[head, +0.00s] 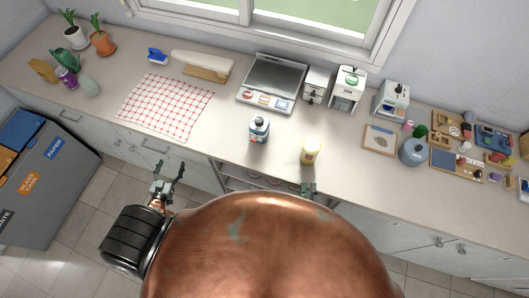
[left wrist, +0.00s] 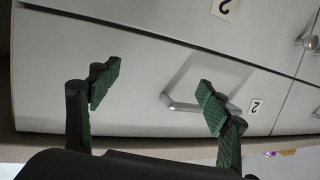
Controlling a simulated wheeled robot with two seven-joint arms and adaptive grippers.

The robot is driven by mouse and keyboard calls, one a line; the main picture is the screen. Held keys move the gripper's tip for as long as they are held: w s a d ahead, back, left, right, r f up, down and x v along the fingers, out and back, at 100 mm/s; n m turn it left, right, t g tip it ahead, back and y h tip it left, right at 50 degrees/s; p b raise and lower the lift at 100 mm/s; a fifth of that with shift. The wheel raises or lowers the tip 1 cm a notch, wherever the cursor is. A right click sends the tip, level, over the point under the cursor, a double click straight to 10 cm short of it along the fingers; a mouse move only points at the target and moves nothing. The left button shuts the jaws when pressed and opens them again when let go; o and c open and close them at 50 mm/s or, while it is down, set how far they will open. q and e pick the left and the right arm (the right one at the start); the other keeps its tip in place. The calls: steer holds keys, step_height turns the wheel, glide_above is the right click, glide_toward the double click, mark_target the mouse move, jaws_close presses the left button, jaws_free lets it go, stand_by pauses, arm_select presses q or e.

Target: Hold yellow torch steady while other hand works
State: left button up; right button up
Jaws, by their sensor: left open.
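A short yellow cylinder (head: 311,152) with a pale top stands upright near the counter's front edge. It is the clearest yellow thing in the head view, but I cannot tell if it is the torch. My left gripper (head: 169,169) is open and empty in front of the cabinets, well left of the cylinder and below the counter top. In the left wrist view its green-padded fingers (left wrist: 158,92) are spread before a white drawer front. The tips of my right gripper (head: 309,189) show just in front of the counter edge below the cylinder; the rest is hidden behind my body.
A checked cloth (head: 165,106), a scale-like device (head: 272,82) and a blue-grey jug (head: 413,151) are on the counter. A drawer handle (left wrist: 190,106) is near my left fingers. Grey bins (head: 60,165) stand at left.

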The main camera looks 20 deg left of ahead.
arm_select(q)
steer(key=w+a+r+m+t+h, duration=0.1)
steer(key=a+r+m+t+h, duration=0.15)
steer(key=r, duration=0.95)
steer(key=w+a+r+m+t+h, duration=0.15)
steer(key=r+t, duration=0.25)
steer(key=r, duration=0.8)
steer(key=w+d+r+m+g+h, duration=0.1)
steer(key=w+d+r+m+h, duration=0.15)
steer(key=w+d, duration=0.6)
steer(key=w+d+r+m+h, duration=0.1)
steer(key=w+d+r+h, duration=0.25)
steer(key=w+d, duration=0.55)
steer(key=w+d+r+m+g+h, duration=0.1)
steer(key=d+r+h, duration=0.15)
steer(key=d, duration=1.15)
steer(key=d+r+m+g+h, duration=0.15)
steer(key=d+r, duration=0.25)
steer(key=d, duration=1.1)
steer(key=g, duration=0.3)
glide_toward(312, 145)
steer(key=shift+w+d+f, duration=0.15)
steer(key=shift+w+d, duration=0.15)
steer(key=shift+w, duration=0.25)
steer(key=shift+w+d+f, duration=0.2)
steer(key=shift+w+d, duration=0.1)
steer(key=shift+w, duration=0.2)
steer(key=shift+x, duration=3.8)
steer(key=shift+c, duration=0.6)
